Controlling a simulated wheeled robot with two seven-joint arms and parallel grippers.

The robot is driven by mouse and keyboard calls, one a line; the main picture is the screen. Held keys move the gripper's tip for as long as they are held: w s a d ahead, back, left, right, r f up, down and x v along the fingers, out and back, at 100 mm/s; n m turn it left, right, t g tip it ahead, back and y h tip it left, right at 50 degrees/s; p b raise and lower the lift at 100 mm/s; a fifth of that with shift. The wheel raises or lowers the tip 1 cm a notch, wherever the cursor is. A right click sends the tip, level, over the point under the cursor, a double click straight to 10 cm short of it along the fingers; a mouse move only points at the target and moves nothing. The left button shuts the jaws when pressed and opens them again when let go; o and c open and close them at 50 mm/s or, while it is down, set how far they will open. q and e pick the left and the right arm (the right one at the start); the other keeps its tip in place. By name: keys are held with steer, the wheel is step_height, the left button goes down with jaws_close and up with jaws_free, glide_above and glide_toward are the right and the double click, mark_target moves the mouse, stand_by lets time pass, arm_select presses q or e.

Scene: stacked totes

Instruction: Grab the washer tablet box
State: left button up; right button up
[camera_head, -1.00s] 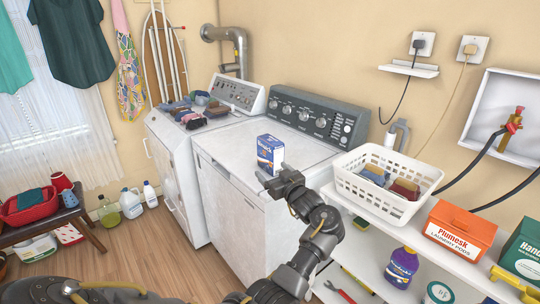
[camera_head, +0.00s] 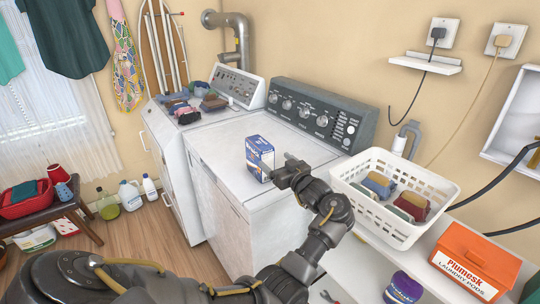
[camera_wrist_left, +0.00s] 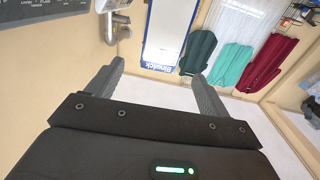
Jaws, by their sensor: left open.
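The washer tablet box (camera_head: 260,158), blue and white, stands upright on the white top of the right-hand machine, near its front edge. My left gripper (camera_head: 284,172) is just right of the box in the head view, close to it. In the left wrist view the gripper (camera_wrist_left: 157,76) is open, its two fingers apart. The box (camera_wrist_left: 172,35) shows ahead, beyond the fingertips, toward the right finger. Nothing is visibly held. I cannot tell whether a finger touches the box. My right gripper is not in view.
A white basket (camera_head: 360,194) with folded cloths stands right of the machine. An orange laundry pods box (camera_head: 474,262) is at lower right. The control panel (camera_head: 325,112) rises behind the box. Folded cloths (camera_head: 185,105) lie on the left machine. The machine top around the box is clear.

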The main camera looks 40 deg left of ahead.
mark_target(268, 153)
arm_select(q)
steer(key=shift+a, duration=0.1)
steer(key=shift+s+a+r, duration=0.15)
steer(key=shift+a+r, duration=0.1)
steer(key=x, duration=0.2)
steer(key=p+x, duration=0.1)
steer(key=x, duration=0.1)
steer(key=shift+w, duration=0.35)
steer(key=shift+a+f, duration=0.1)
steer(key=shift+a, duration=0.25)
steer(key=p+x, duration=0.1)
steer(key=x, duration=0.4)
steer(key=shift+f+p, duration=0.25)
steer(key=shift+p, duration=0.15)
steer(key=shift+d, duration=0.15)
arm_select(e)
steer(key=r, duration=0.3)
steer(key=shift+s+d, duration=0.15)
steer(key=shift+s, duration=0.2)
arm_select(q)
steer(key=shift+c, duration=0.4)
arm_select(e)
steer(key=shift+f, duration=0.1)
